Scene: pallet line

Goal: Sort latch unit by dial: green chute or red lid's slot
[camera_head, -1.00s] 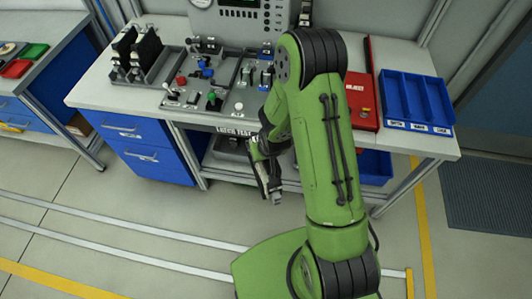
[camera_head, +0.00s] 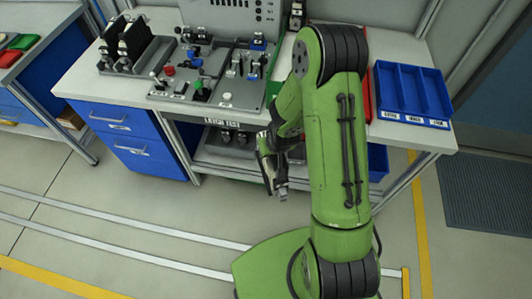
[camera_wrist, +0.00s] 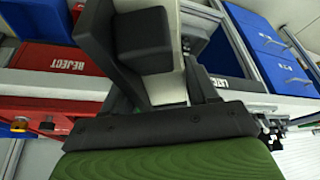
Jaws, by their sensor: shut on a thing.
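My gripper (camera_head: 274,180) hangs in front of the bench, over the floor, shut on a small grey piece (camera_head: 283,191), seemingly a latch unit. In the wrist view a dark finger block and a pale metal part fill the top middle, and I cannot tell the held part's outline. The red REJECT box (camera_wrist: 62,62) shows at left in the wrist view; in the head view only a red strip (camera_head: 367,98) shows beside my arm. Its slot is hidden. The dial is out of view.
The grey latch test fixture (camera_head: 228,94) has several knobs and levers. Black holders (camera_head: 136,62) stand at its left. A blue three-compartment tray (camera_head: 432,120) is at the bench's right. Blue drawers (camera_head: 125,118) are below. Green (camera_head: 25,41) and red trays are on the left bench.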

